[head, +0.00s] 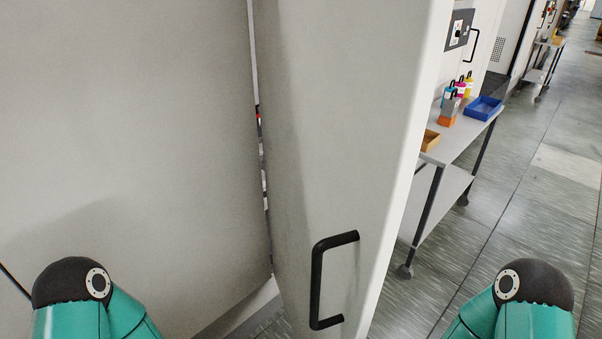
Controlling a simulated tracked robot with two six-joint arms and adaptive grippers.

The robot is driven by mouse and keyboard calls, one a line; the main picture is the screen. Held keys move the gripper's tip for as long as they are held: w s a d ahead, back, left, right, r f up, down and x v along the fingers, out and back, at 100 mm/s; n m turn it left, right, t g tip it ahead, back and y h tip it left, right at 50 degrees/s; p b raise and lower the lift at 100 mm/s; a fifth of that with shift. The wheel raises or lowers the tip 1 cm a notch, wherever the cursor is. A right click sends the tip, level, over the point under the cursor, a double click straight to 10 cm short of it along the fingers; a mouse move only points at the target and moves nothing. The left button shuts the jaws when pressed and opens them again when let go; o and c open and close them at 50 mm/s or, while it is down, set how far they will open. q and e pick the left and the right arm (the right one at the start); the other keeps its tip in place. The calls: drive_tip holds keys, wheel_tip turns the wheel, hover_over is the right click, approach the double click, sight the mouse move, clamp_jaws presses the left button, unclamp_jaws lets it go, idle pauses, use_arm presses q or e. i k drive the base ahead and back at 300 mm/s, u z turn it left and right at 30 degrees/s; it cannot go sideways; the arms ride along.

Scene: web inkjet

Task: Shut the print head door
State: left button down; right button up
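The print head door (345,140) is a tall pale grey panel in the middle of the head view. It stands ajar, with its edge turned toward me. A black bar handle (318,280) is on its face, low in the view. A narrow gap runs between the door and the large grey panel (130,130) on the left, with small bits of colour showing through it. Teal and black parts of my two arms show at the bottom left and bottom right. Neither gripper is in view, and nothing of mine is seen touching the handle.
A grey cart (455,150) stands right of the door, with a blue tray (484,108), small coloured bottles (461,88) and a brown box (429,140) on top. Another cart (541,62) stands farther back. The tiled floor (525,200) at the right is open.

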sight(346, 88)
drive_tip(key=z, duration=0.85)
drive_tip(key=k, duration=1.65)
drive_tip(key=u, duration=1.05)
drive_tip(key=i, duration=1)
drive_tip(key=z, duration=0.05)
